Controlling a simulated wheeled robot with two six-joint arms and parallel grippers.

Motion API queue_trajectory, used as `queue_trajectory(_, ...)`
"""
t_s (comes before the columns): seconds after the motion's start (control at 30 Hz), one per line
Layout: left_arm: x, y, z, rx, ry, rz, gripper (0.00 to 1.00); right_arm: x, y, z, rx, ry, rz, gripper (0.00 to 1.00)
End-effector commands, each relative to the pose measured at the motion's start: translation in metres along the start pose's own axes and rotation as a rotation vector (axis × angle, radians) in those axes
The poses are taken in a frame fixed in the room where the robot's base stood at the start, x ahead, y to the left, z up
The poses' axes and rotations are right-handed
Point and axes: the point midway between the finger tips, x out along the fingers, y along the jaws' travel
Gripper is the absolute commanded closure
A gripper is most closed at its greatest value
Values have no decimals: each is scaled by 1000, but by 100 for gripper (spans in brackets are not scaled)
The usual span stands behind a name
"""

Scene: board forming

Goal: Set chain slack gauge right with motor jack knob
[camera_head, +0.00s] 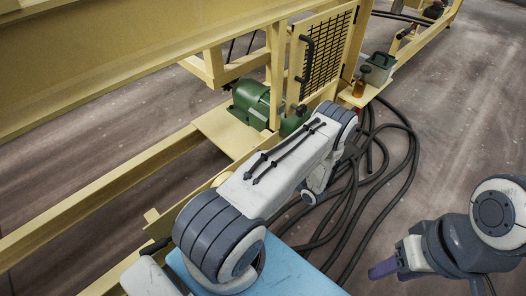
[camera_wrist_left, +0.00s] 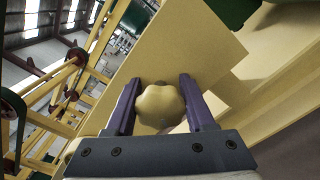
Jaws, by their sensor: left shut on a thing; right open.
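In the left wrist view, a pale yellow lobed knob (camera_wrist_left: 160,104) sits between the two purple fingers of my left gripper (camera_wrist_left: 160,98), which is shut on it. A yellow plate stands just behind the knob. In the head view my left arm reaches over this spot, and the knob and left fingertips are hidden. The green motor (camera_head: 252,101) rests on a yellow plate beyond the arm, partly covered. My right gripper (camera_head: 384,269) is at the lower right, open and empty, with only part of its purple fingers showing. I cannot make out the chain slack gauge in either view.
A small shelf holds a brown bottle (camera_head: 361,80) and a grey-green box (camera_head: 378,67). Black hoses (camera_head: 408,168) coil on the floor. A blue surface (camera_head: 302,277) lies in front.

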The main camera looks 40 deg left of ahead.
Motion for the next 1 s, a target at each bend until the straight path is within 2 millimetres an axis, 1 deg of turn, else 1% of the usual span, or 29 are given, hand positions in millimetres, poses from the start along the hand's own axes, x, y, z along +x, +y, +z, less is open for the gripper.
queue_trajectory(0.3, -1, -2, -1, 302, 0, -1, 100, -6, 0, 0, 0, 0, 0, 50)
queue_trajectory(0.6, -1, -3, -2, 542, 0, -2, 100, -8, -1, 0, 0, 0, 0, 50)
queue_trajectory(0.8, -1, -4, -2, 648, 0, -2, 100, -8, -1, 0, 0, 0, 0, 50)
queue_trajectory(1.0, -1, -4, -2, 706, 0, -2, 100, -8, -1, 0, 0, 0, 0, 50)
